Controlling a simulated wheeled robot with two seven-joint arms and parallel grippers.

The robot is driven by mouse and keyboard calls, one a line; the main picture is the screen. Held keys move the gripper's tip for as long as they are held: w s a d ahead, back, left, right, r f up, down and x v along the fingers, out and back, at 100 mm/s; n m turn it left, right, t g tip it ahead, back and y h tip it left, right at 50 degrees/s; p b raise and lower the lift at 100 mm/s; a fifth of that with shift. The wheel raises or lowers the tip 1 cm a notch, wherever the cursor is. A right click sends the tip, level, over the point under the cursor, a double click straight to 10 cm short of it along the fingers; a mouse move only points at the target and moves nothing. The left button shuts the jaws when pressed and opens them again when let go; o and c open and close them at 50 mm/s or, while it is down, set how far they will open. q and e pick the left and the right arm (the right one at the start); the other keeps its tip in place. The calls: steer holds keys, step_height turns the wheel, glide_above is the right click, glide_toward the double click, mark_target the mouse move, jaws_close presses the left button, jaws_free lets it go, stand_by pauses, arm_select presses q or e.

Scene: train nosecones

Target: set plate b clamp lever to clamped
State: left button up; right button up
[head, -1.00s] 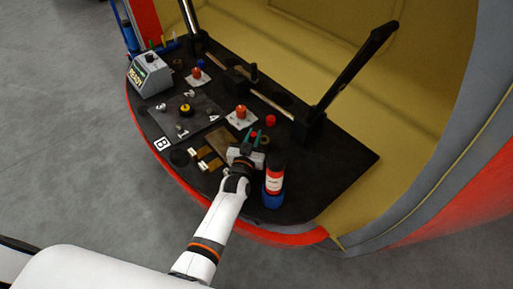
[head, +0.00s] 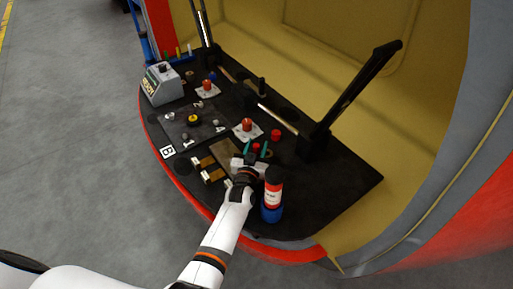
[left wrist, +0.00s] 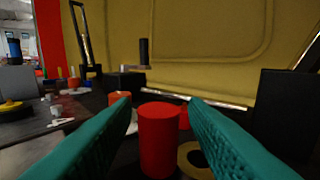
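A dark plate with a white "B" tag (head: 168,152) at its near corner lies left of centre on the black table. It carries numbered marks, a yellow-and-black round knob (head: 193,119) and small metal fittings. I cannot tell which part is its clamp lever, or its setting. My left gripper (head: 256,151) is to the right of the plate, low over the table. Its teal fingers are apart in the left wrist view (left wrist: 158,125). A red cylinder (left wrist: 158,142) stands just beyond and between them, not visibly gripped. My right gripper is out of view.
A red-and-blue bottle (head: 272,195) stands close beside my left gripper. A tall black lever (head: 355,90) rises from a block at right, another (head: 203,25) at back left. A grey box (head: 161,84) stands far left. The table's right front is clear.

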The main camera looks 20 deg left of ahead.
arm_select(q)
steer(key=shift+r, duration=0.1)
steer(key=shift+r+p, duration=0.55)
steer(key=shift+p, duration=0.15)
step_height(320, 180, up, 9)
steer(key=p, duration=0.8)
steer(key=shift+f, duration=0.2)
